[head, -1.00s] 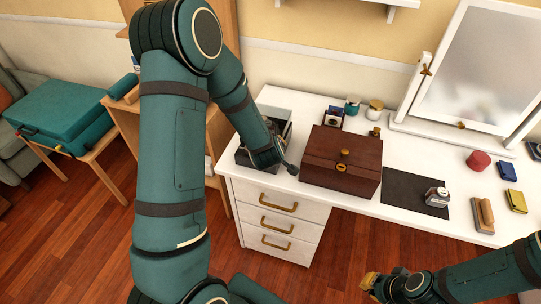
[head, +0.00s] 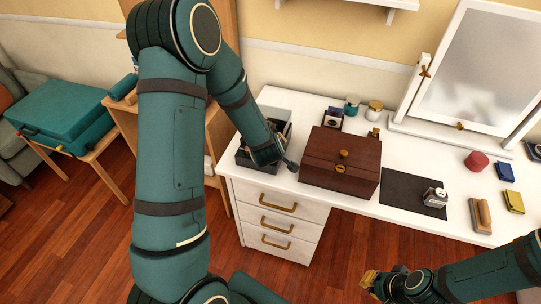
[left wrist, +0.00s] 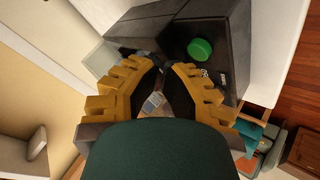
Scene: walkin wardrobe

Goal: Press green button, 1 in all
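A round green button (left wrist: 200,49) shows in the left wrist view, inside a dark compartment of the open box (left wrist: 226,84). The box also shows in the head view (head: 289,105) at the left end of the white desk; its button is hidden there. My left gripper (left wrist: 166,66) points into the box. Its yellow fingers lean together, with a gap between them and nothing gripped. The button lies just beyond and right of the fingertips; contact is not visible. My right gripper (head: 369,281) hangs in front of the desk at lower right, its opening unclear.
A brown wooden chest (head: 341,160) stands beside the box on the white desk (head: 405,158). A dark mat (head: 408,190), a stamp-like item and a mirror (head: 478,65) are farther right. A teal case (head: 66,108) rests on a stand at left.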

